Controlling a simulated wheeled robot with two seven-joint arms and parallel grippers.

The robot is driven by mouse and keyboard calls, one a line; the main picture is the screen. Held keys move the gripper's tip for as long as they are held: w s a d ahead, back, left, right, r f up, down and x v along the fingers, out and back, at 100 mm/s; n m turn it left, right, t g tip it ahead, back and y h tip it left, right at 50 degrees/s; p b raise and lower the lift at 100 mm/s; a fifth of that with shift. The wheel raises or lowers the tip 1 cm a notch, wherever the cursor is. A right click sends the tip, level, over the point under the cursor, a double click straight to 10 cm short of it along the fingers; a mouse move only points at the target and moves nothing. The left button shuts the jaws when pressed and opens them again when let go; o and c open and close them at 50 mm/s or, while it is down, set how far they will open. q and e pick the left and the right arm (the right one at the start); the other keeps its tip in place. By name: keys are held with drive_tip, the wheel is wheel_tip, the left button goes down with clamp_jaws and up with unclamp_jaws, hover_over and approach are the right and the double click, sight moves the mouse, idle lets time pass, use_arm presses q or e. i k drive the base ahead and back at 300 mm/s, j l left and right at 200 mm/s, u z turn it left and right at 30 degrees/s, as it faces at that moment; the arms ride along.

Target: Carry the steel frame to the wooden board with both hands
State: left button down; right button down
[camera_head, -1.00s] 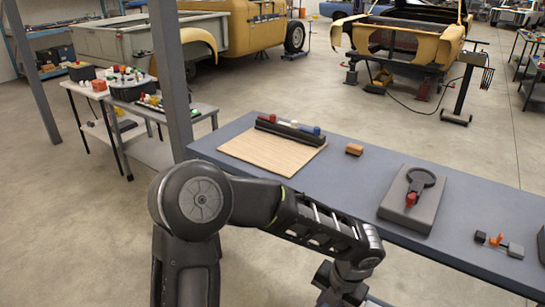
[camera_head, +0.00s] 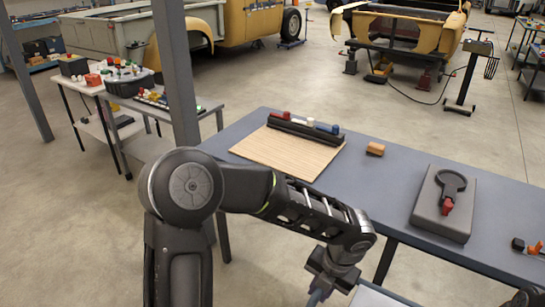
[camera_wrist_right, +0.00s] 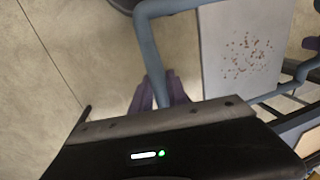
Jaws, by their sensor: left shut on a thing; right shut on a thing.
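The wooden board (camera_head: 268,156) lies flat on the grey table, with a black rack along its far edge. My left gripper (camera_head: 320,288) is low at the bottom of the head view, in front of the table, shut on a blue-grey tube of the steel frame (camera_head: 317,299). Most of the frame is out of this view. In the right wrist view the steel frame (camera_wrist_right: 147,40) shows as a bent blue-grey tube. My right gripper (camera_wrist_right: 160,95) has its purple-grey fingers shut on that tube, partly hidden by the gripper body.
On the table (camera_head: 340,195) stand the rack (camera_head: 305,131) with red, white and blue pieces, a small orange-brown block (camera_head: 375,149) and a grey block (camera_head: 443,203) bearing a black ring tool. A grey post (camera_head: 177,75) rises left of the table. A pale speckled panel (camera_wrist_right: 240,60) shows below.

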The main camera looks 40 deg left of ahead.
sight(285, 148)
drive_tip(key=i+j, duration=0.1)
drive_tip(key=j, duration=0.7)
drive_tip(key=i+j, duration=0.1)
drive_tip(key=j, duration=0.65)
drive_tip(key=i+j, duration=0.1)
drive_tip(key=j, duration=0.7)
drive_tip(key=i+j, duration=0.1)
drive_tip(key=j, duration=0.7)
drive_tip(key=i, duration=1.5)
